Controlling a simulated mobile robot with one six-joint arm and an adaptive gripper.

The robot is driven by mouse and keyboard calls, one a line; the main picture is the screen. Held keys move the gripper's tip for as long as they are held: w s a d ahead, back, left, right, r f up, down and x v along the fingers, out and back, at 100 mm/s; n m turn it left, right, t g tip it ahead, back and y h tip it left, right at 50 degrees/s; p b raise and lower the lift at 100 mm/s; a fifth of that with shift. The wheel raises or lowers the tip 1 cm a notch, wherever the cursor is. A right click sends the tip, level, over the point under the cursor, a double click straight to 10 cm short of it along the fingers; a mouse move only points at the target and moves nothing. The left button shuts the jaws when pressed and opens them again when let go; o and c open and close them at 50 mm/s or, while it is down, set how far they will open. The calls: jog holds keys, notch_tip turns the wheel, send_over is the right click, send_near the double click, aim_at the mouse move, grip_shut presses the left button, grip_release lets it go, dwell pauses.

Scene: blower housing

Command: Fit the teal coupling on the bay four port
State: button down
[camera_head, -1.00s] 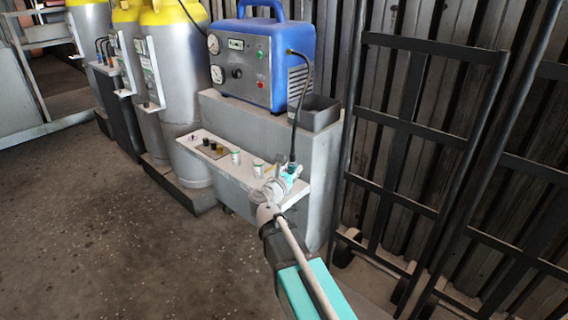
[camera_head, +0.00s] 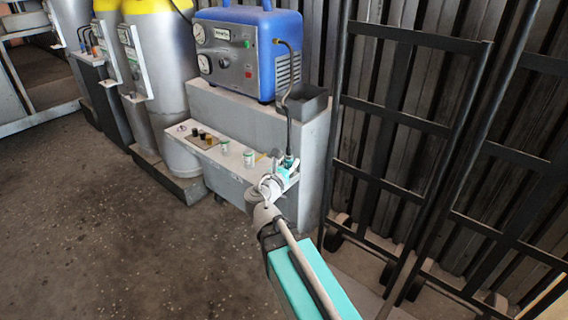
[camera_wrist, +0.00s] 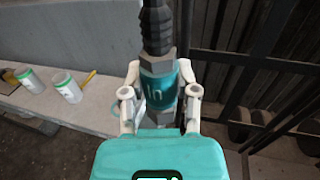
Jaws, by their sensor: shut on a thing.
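The teal coupling (camera_wrist: 158,88) hangs at the lower end of a black hose (camera_wrist: 156,25). My gripper (camera_wrist: 160,97) is shut on it, one pale finger on each side. The coupling stands roughly upright in the wrist view. In the head view the coupling (camera_head: 290,164) and my gripper (camera_head: 279,182) are at the right end of a pale shelf (camera_head: 232,168). The hose runs up to the blue machine (camera_head: 236,52). I cannot make out which port is bay four.
Two white cups with green rims (camera_wrist: 67,88) stand on the shelf, beside a small panel with dark and brassy fittings (camera_head: 207,139). Yellow-topped cylinders (camera_head: 160,75) stand at the left. Black hand trucks (camera_head: 390,120) lean on the right wall. The floor at left is clear.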

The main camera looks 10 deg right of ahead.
jog(key=shift+r, duration=0.15)
jog(key=shift+r+p, duration=0.2)
jog(key=shift+p, duration=0.15)
notch_tip(320, 180, up, 32)
jog(key=p, duration=3.1)
jog(key=shift+f, duration=0.2)
jog(key=shift+f, duration=0.1)
